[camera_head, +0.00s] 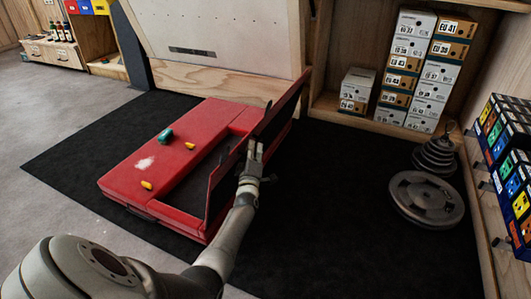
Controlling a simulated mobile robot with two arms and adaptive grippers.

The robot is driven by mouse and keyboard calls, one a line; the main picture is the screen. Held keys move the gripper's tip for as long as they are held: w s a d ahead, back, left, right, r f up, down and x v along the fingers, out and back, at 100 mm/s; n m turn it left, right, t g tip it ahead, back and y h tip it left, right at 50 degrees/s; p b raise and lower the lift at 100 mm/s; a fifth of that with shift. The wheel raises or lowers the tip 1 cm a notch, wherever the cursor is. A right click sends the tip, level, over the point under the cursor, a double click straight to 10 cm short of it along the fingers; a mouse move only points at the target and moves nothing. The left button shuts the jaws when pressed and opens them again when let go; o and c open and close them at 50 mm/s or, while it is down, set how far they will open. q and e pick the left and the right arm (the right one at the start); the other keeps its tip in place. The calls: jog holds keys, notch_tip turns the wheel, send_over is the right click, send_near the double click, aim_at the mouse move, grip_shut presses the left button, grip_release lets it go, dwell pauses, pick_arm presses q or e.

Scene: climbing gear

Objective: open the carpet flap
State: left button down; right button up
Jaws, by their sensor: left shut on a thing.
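A red crash pad (205,118) lies on the black mat. Its dark carpet flap (284,107), edged in red, stands raised and steeply tilted along the pad's right side. A dark recessed area shows on the pad to the left of the flap. My left gripper (255,149) is shut on the flap, near the middle of its length. The fingertips are small and partly merge with the dark flap. My right gripper is not in view.
A teal object (165,135) and yellow pieces (146,185) lie on the pad beside a white chalk patch. Weight plates (427,200) lie on the black mat (340,210) at right. Shoe boxes (408,75) fill the back right shelf. A pale climbing panel (215,35) stands behind the pad.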

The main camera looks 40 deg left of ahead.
pick_arm(q)
jog(key=shift+s+a+r+n, duration=0.2)
jog(key=shift+a+n, duration=0.1)
jog(key=shift+a, duration=0.35)
jog(key=c, duration=1.8)
grip_release()
jog(key=v, duration=1.2)
jog(key=shift+d, duration=0.1)
